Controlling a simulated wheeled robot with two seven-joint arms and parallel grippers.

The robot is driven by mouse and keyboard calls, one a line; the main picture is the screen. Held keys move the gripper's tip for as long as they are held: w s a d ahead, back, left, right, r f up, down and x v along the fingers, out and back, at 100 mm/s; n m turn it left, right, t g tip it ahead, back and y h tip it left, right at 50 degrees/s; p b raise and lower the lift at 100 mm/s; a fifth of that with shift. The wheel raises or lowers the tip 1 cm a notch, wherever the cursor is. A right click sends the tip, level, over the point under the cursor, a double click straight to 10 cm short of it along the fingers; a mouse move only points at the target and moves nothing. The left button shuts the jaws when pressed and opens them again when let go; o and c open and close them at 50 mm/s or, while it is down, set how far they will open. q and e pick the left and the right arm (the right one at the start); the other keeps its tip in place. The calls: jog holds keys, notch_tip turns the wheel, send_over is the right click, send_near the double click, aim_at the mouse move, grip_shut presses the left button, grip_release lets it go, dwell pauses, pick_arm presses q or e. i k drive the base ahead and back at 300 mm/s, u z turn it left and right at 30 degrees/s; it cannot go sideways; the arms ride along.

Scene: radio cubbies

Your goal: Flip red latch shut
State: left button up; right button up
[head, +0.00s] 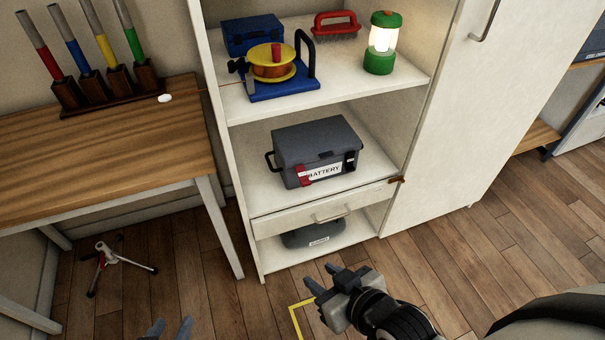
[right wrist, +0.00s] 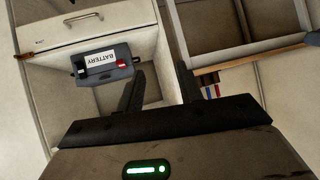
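The grey battery box (head: 316,147) stands on the cabinet's middle shelf with a white BATTERY label on its front. The red latch (head: 303,175) is at the left of the label, and a black latch (head: 350,162) is at the right. I cannot tell whether the red latch is open or shut. The box (right wrist: 118,52) and red latch (right wrist: 121,64) also show upside down in the right wrist view. My right gripper (head: 319,280) is open and empty in front of the cabinet, apart from the box. My left gripper (head: 171,327) is open at the bottom edge, mostly out of frame.
Below the box is a drawer (head: 315,210) with a handle, and a dark case (head: 313,238) underneath. The upper shelf holds a reel (head: 272,62), a green lantern (head: 381,45) and a blue case (head: 251,34). A wooden table (head: 110,150) stands left; a small tripod (head: 115,262) is below it.

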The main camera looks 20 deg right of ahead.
aim_at(301, 171)
jog(key=u, duration=0.45)
jog(key=k, duration=0.55)
jog(key=u, duration=0.4)
jog(key=i, duration=1.1)
jog(key=z, duration=1)
